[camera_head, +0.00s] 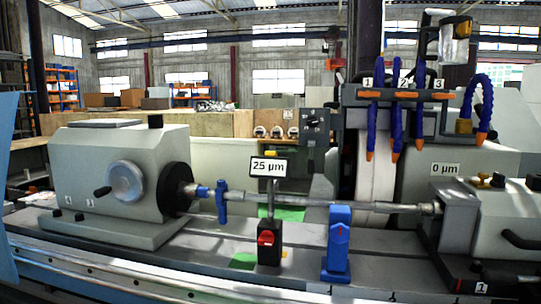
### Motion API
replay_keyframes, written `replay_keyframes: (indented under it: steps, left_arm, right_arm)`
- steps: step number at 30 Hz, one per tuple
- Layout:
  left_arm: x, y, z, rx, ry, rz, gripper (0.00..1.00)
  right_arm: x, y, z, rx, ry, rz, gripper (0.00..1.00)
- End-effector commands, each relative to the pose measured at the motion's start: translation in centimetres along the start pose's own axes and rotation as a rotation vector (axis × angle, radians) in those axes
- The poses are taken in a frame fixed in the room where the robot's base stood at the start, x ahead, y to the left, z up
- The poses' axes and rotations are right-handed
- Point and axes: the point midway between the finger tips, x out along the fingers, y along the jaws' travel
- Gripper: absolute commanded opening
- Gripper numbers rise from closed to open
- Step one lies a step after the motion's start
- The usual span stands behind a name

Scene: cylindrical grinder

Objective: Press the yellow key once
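A small yellow key (271,153) sits on the top edge of the white display reading "25 µm" (268,167). Nothing covers the yellow key. Neither of my grippers is in view.
The grey headstock (110,165) with a handwheel is at left; the tailstock (480,215) is at right. A blue rest (338,240) supports the shaft. Blue coolant hoses (397,125) hang near the grinding wheel (375,180). A second display reads "0 µm" (445,169).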

Motion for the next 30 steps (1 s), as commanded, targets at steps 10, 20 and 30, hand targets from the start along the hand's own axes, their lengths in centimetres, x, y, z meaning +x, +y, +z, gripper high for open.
replay_keyframes:
  steps: [10,20,30]
  left_arm:
    - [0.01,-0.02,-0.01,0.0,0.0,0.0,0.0]
    - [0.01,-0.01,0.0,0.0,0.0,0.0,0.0]
    - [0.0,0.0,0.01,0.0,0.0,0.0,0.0]
  right_arm:
    - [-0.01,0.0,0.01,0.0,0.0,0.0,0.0]
    - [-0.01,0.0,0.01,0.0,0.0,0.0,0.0]
    - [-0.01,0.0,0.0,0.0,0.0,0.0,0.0]
